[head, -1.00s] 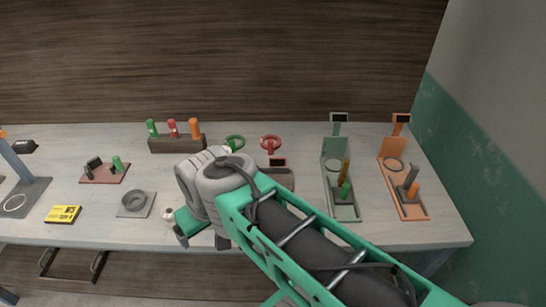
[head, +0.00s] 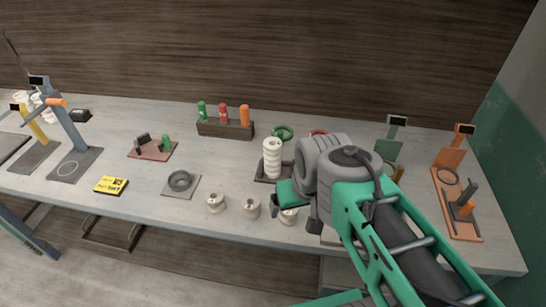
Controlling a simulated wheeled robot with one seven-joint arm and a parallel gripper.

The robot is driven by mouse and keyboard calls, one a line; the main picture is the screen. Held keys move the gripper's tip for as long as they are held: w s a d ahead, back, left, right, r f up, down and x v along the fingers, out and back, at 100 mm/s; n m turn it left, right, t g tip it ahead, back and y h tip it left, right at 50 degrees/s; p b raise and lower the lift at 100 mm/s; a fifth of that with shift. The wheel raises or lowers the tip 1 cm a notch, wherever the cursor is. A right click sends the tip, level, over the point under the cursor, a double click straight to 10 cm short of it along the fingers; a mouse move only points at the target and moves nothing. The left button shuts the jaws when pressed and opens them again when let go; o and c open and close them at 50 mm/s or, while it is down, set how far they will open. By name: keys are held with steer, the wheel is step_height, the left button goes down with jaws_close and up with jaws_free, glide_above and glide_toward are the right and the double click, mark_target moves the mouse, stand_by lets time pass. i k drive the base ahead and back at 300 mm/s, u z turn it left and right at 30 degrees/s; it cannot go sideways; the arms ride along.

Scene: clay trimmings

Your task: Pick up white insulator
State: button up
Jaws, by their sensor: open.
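A white ribbed insulator (head: 272,157) stands upright on a dark base (head: 260,176) near the middle of the table. My gripper (head: 294,212) is in front of it and to its right, near the table's front edge. The gripper is open. Several small off-white spool-like pieces stand along the front edge, among them a left one (head: 215,202), a middle one (head: 251,208) and a right one (head: 288,216). The right one is partly hidden by my gripper. I cannot tell whether the gripper touches it.
A rack with green, red and orange handles (head: 225,129) stands at the back. A grey ring plate (head: 181,184) and a yellow box (head: 111,185) lie to the left. An orange stand (head: 457,200) and a partly hidden green stand (head: 390,139) are at the right.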

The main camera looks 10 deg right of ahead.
mark_target(272, 148)
steer(key=k, duration=0.55)
steer(key=u, duration=0.95)
steer(key=i, duration=0.85)
steer(key=u, duration=0.8)
steer(key=i, duration=0.4)
steer(key=u, duration=0.05)
